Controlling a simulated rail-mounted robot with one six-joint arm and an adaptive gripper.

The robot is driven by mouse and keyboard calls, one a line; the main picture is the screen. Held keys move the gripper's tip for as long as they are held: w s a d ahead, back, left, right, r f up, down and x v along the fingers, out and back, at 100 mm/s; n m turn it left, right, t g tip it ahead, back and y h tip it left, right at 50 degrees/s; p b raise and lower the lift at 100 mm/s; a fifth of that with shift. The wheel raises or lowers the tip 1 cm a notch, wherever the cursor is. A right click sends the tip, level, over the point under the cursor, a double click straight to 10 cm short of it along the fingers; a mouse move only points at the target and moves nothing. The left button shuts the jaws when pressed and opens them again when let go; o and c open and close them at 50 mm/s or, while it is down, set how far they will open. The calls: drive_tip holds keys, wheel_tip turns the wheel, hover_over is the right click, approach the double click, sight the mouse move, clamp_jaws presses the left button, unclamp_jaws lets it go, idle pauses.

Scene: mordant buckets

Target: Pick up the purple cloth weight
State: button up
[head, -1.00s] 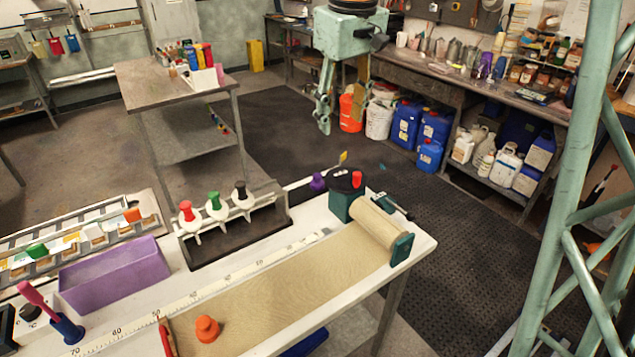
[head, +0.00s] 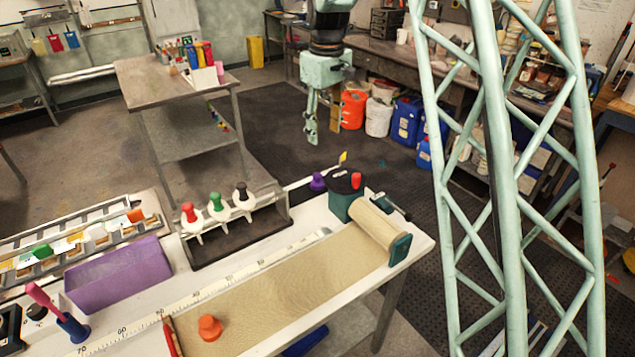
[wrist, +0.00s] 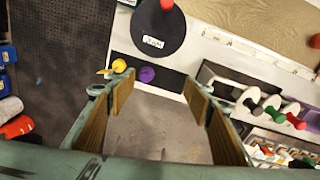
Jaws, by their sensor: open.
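The purple cloth weight (head: 318,181) stands at the far end of the white table, beside the dark round top of the green roller unit. In the wrist view the purple weight (wrist: 146,75) sits on a dark strip, next to a yellow-topped piece (wrist: 118,66). My gripper (head: 322,138) hangs above and beyond the table's far edge, apart from the weight. In the wrist view my gripper (wrist: 158,97) has its two wood-toned fingers spread, with only floor between them, and the purple weight shows just past the fingertips.
An orange weight (head: 210,327) stands on the tan cloth (head: 270,290). A rack (head: 240,232) holds red, green and black-topped pieces. A purple bin (head: 118,275) stands at the left. A round black disc (wrist: 150,30) is close to the purple weight. A green lattice column (head: 510,200) stands at right.

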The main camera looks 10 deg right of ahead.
drive_tip(key=n+p, duration=0.2)
hover_over(318, 175)
wheel_tip(318, 175, down, 14)
drive_tip(key=r, duration=0.1)
drive_tip(key=shift+a+f+g, duration=0.1)
drive_tip(key=shift+f+g, duration=0.2)
drive_tip(key=shift+g, duration=0.1)
drive_tip(key=shift+f, duration=4.25)
drive_tip(key=shift+f, duration=0.1)
drive_tip(key=shift+f, duration=2.55)
drive_tip(key=shift+c, duration=0.4)
drive_tip(key=c, duration=1.1)
